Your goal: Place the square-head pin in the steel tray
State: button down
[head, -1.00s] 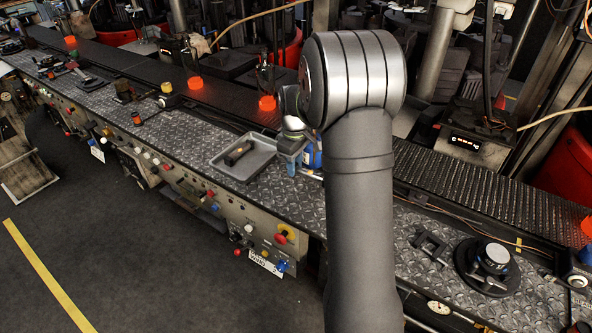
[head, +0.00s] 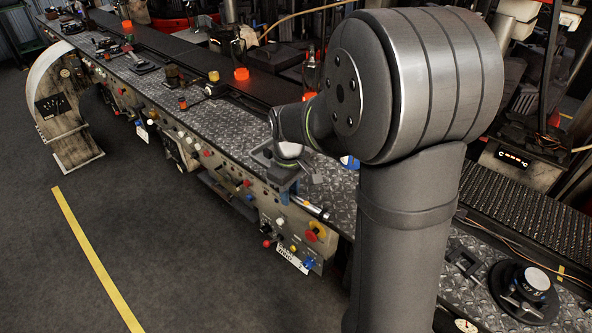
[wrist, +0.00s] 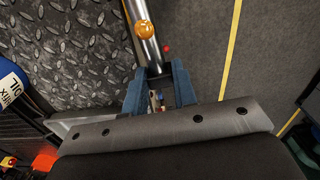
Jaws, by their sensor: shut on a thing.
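My gripper (head: 287,197) has blue fingers and is shut on a bright metal rod (head: 312,208), which I take to be the square-head pin. The rod points right in the head view, above the bench's front edge. In the wrist view the rod (wrist: 149,52) runs up from between the fingertips (wrist: 160,80); its head cannot be made out. The grey steel tray (head: 259,156) is mostly hidden behind my wrist and gripper in the head view. A pale rim at lower left of the wrist view (wrist: 66,128) looks like the tray's edge.
A black bracket (head: 466,257) and a round dial fixture (head: 527,290) stand on the bench at right. A blue bottle (wrist: 12,85) is at left in the wrist view.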

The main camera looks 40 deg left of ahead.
jog(key=w+a+r+n, duration=0.6)
jog(key=w+a+n, duration=0.6)
jog(key=n, duration=0.5)
jog(key=f, duration=0.3)
jog(key=a+f, duration=0.1)
jog(key=f, duration=0.5)
jog(key=shift+s+a, duration=0.2)
jog(key=shift+s, duration=0.15)
jog(key=shift+f, duration=0.1)
jog(key=shift+f, duration=0.1)
jog(key=c, duration=1.5)
grip_release()
jog(key=shift+o, duration=0.2)
notch_tip(320, 180, up, 12)
